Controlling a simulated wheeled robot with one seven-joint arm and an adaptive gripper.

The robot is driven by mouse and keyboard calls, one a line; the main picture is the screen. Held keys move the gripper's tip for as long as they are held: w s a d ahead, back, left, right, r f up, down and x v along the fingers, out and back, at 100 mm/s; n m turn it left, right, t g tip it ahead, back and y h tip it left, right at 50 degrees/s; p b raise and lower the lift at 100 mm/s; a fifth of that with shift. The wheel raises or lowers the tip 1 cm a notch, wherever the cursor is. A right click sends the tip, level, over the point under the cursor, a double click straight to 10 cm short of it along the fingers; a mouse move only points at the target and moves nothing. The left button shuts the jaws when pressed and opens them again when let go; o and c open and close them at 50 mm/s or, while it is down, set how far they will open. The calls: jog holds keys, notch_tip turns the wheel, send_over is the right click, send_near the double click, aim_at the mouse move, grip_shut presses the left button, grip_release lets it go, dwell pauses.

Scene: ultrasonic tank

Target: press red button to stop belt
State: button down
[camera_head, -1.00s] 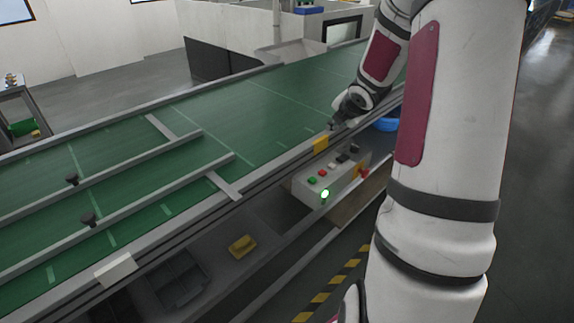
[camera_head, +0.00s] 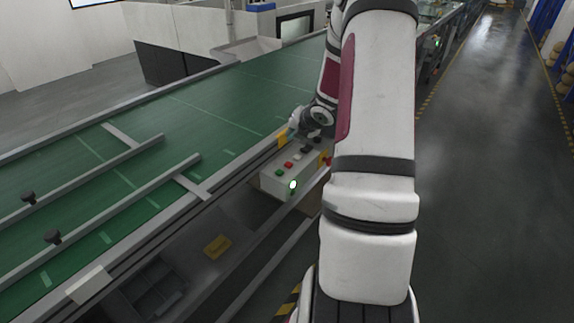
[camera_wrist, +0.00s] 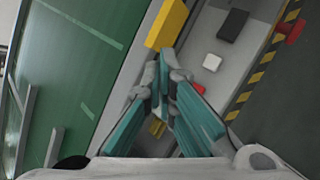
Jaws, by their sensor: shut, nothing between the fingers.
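The control box (camera_head: 270,183) is mounted on the near side of the belt. In the wrist view the red button (camera_wrist: 198,88) shows just right of the fingers, partly covered by one. My gripper (camera_wrist: 164,62) has teal fingers with grey tips; the tips are together and empty. They appear near the row of buttons, beside the yellow block; I cannot tell their height above the box. In the head view my wrist partly hides the fingers. The green belt (camera_head: 215,110) runs behind the box.
A yellow block (camera_wrist: 166,24) is on the belt's edge rail. Metal guide rails (camera_head: 150,195) cross the belt. Open floor (camera_head: 490,180) lies to the right.

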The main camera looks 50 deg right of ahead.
aim_at(291, 163)
jog(key=shift+f+b, duration=3.15)
jog(key=shift+f, duration=0.9)
jog(key=shift+f+b, duration=0.35)
jog(key=shift+f, duration=0.05)
jog(key=shift+f+b, duration=0.35)
jog(key=shift+f, duration=0.1)
jog(key=shift+r, duration=0.15)
jog(key=shift+r+p, duration=0.7)
jog(key=shift+r, duration=0.05)
notch_tip(291, 163, up, 5)
jog(key=p, duration=0.4)
